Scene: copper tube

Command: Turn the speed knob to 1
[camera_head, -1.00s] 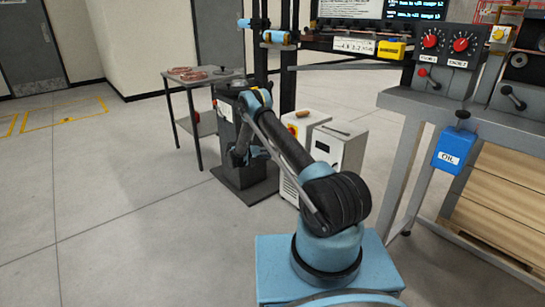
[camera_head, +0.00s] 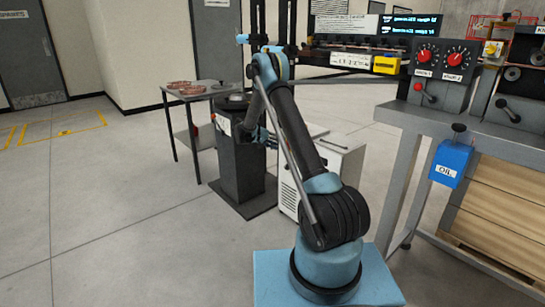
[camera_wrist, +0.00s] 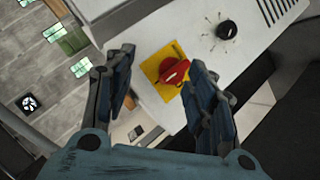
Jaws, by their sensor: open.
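In the wrist view a white cabinet panel carries a black round knob (camera_wrist: 227,29) with small marks printed around it. I cannot read the marks or its setting. A red rotary switch (camera_wrist: 174,71) on a yellow plate (camera_wrist: 152,68) sits lower left of the knob. My gripper (camera_wrist: 160,78) is open and empty. In this picture its fingers lie either side of the red switch, the right finger close to it or overlapping it. Contact cannot be told. The black knob is beyond the fingertips, up and right. In the head view my arm hides most of the gripper.
In the head view a white cabinet (camera_head: 338,165) stands behind my arm, beside a dark pedestal (camera_head: 240,165). A small table (camera_head: 222,90) is left of it. A grey bench (camera_head: 405,113) with red dials and a blue oil box (camera_head: 450,163) is right. Open floor lies left.

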